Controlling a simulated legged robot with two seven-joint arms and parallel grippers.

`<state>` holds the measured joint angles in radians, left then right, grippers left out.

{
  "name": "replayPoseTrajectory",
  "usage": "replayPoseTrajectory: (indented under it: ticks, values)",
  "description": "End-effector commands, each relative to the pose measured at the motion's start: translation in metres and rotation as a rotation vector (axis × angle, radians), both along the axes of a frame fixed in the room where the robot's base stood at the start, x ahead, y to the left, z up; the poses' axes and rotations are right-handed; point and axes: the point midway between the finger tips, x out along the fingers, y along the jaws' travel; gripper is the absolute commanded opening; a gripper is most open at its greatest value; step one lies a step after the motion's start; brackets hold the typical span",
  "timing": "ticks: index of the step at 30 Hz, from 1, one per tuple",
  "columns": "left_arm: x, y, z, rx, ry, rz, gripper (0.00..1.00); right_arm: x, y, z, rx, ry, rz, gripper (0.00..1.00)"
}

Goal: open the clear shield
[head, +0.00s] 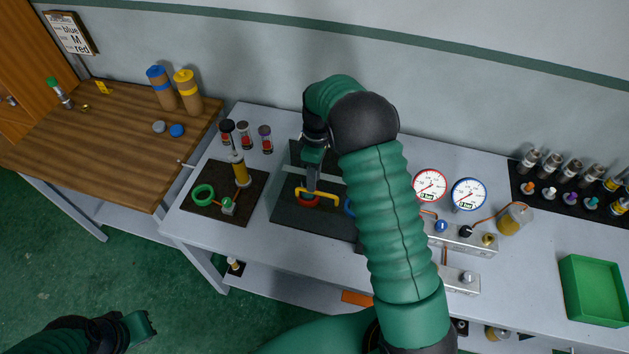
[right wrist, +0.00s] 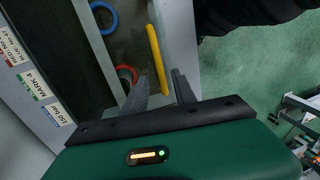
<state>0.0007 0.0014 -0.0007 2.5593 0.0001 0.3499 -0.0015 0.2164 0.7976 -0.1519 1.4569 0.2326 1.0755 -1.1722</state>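The clear shield (head: 295,222) is a see-through panel over a dark mat on the bench, with a yellow handle (head: 318,194) along its front. A red ring (head: 308,202) and a blue ring (head: 349,206) show behind it. My right gripper (head: 312,188) points down at the handle. In the right wrist view the yellow handle (right wrist: 155,60) runs between the two spread fingers of my right gripper (right wrist: 162,90); I cannot tell whether they touch it. My left gripper (head: 140,325) is low at the left, away from the bench; its fingers do not show clearly.
My right arm hides the shield's right side. Left of it is a mat (head: 222,205) with a green ring and a yellow cylinder. Gauges (head: 430,185) stand to the right, a green tray (head: 592,290) farther right. A wooden table (head: 100,135) is at left.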

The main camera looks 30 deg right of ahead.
Motion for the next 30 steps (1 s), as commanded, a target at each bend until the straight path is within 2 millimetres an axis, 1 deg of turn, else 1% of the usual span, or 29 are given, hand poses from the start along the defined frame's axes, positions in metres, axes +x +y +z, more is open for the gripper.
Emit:
replayPoseTrajectory:
  ticks: [1, 3, 6, 9, 14, 17, 22, 30]
  values:
    - [0.000, 0.000, 0.006, 0.000, 0.000, 0.000, 0.00, -0.003, 0.000, -0.006, 0.002, 0.003, -0.001, 0.33]
    - [0.000, 0.000, 0.008, 0.000, 0.000, 0.000, 0.00, -0.005, -0.001, -0.017, 0.003, 0.001, -0.001, 0.33]
    - [0.000, 0.000, 0.010, 0.000, 0.000, 0.000, 0.00, -0.006, -0.001, -0.027, 0.003, -0.001, -0.002, 0.33]
    - [0.000, 0.000, 0.010, 0.000, 0.000, 0.000, 0.00, -0.006, -0.002, -0.031, 0.004, -0.002, -0.003, 0.33]
    - [0.000, -0.001, 0.009, 0.000, 0.000, -0.001, 0.00, -0.004, -0.001, -0.032, 0.004, -0.001, -0.003, 0.33]
    - [0.000, -0.001, 0.009, 0.000, 0.000, -0.001, 0.00, -0.004, 0.000, -0.031, 0.003, -0.001, -0.002, 0.22]
    - [0.000, -0.001, 0.009, 0.000, -0.001, 0.000, 0.00, -0.004, 0.002, -0.030, 0.000, -0.003, -0.001, 0.00]
    - [0.000, 0.000, 0.009, 0.000, -0.001, 0.000, 0.00, -0.003, 0.002, -0.031, 0.005, -0.004, -0.001, 0.00]
